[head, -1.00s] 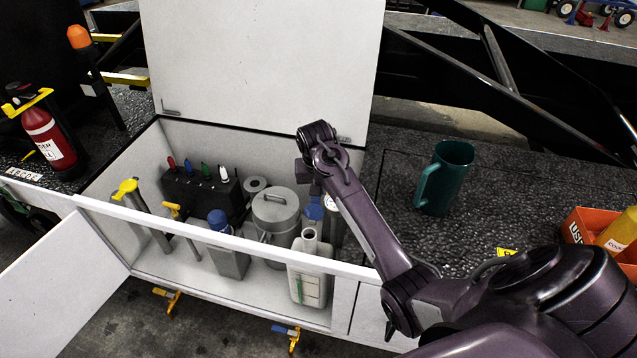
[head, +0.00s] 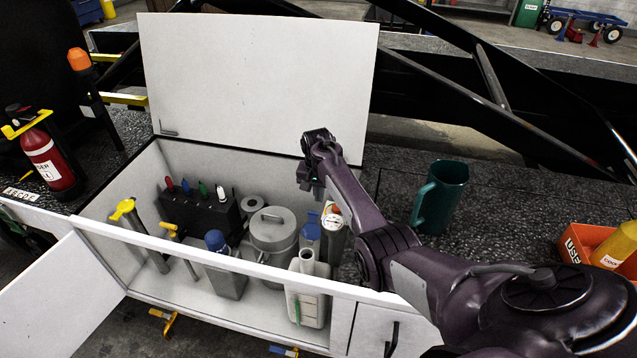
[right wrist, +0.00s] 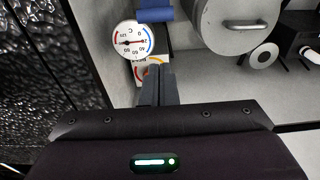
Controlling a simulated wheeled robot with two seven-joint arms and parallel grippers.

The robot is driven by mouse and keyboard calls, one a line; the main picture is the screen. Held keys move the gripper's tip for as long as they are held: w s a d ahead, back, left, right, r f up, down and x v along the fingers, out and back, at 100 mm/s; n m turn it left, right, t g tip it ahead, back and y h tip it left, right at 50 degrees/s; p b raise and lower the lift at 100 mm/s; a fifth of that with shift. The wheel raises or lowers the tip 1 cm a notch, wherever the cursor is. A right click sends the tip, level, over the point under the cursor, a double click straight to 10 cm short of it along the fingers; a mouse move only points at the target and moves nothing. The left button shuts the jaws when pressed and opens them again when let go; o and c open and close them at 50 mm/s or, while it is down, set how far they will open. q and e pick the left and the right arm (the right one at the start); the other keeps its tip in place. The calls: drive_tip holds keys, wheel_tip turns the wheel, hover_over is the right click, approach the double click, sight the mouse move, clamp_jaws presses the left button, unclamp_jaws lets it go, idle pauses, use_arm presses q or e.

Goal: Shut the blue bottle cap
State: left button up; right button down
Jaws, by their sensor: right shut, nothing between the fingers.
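A blue part also shows at the top of the right wrist view (right wrist: 155,13), just beyond the fingertips; I cannot tell whether the cap is fully seated. A second grey bottle (head: 228,278) with a blue cap (head: 215,240) stands further left. My left gripper is out of view.
A lidded grey canister (head: 273,240), a white jug (head: 309,285) and a dark rack (head: 200,215) crowd the compartment. Its raised white lid (head: 260,80) stands behind. A green mug (head: 440,195) and an orange bin (head: 580,235) are on the dark surface at right.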

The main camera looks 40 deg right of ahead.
sight(312, 226)
drive_tip(key=s+a+p, duration=0.2)
drive_tip(key=a+p, duration=0.1)
drive_tip(key=shift+s, duration=0.25)
drive_tip(key=shift+d, duration=0.1)
idle(0.3)
